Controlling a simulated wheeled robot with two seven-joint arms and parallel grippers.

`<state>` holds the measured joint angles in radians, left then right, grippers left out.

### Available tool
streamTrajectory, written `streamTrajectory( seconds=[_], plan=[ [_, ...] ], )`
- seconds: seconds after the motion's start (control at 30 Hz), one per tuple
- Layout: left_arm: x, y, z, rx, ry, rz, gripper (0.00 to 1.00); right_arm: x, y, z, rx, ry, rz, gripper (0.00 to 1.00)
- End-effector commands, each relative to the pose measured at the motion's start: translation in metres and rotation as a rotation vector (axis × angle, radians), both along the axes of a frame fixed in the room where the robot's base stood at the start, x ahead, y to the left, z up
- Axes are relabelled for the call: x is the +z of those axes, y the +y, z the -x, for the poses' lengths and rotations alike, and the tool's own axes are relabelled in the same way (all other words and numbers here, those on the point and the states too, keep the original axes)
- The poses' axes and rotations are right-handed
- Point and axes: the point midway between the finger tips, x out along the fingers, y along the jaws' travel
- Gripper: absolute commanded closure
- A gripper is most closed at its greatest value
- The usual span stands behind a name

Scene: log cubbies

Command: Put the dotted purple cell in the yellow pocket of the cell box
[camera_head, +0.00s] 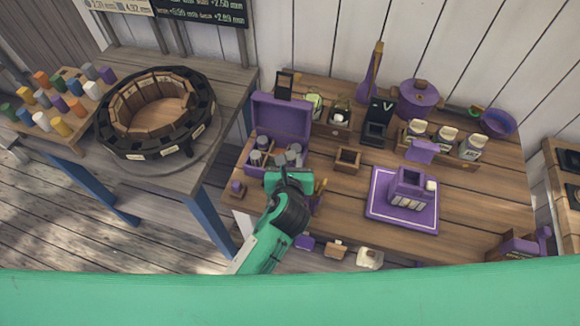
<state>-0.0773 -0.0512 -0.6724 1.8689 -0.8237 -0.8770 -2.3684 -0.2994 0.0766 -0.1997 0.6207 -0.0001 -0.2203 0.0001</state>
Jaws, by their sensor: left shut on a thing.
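A purple box with its lid raised (281,116) stands at the left of the wooden table. Several small grey-topped cylinders (262,142) stand in it. My left gripper (288,174) is at the front edge of this box, seen from above and behind. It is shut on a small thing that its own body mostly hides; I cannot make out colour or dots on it. I cannot tell a yellow pocket in the box at this size. A purple block-shaped holder (409,184) with pale labels stands on a purple mat (385,211) to the right. My right gripper is out of view.
Purple pots, jars (446,137), a dark stand (377,121) and a small wooden box (347,159) crowd the table's back and middle. A side table at left bears a round dark rack (115,143) and coloured cylinders (60,126).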

Motion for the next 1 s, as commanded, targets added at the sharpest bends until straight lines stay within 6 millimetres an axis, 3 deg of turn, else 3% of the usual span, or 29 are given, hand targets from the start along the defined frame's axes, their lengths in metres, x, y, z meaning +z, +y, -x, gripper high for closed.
streamTrajectory(
  seconds=[0.2,0.63,0.67,0.73,1.0],
  plan=[
    [-0.032,0.0,0.001,-0.001,0.003,-0.002,0.99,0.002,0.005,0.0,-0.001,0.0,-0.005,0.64],
    [-0.038,0.0,0.0,0.0,0.001,-0.001,0.99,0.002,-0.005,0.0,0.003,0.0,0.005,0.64],
    [-0.038,0.0,0.0,0.0,0.002,0.0,0.67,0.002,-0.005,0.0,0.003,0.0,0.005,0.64],
    [-0.038,0.0,0.0,0.0,0.002,0.0,0.53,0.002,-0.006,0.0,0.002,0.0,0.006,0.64],
    [-0.037,0.0,0.0,0.0,0.001,0.0,0.51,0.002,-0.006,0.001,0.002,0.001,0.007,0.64]
  ],
)
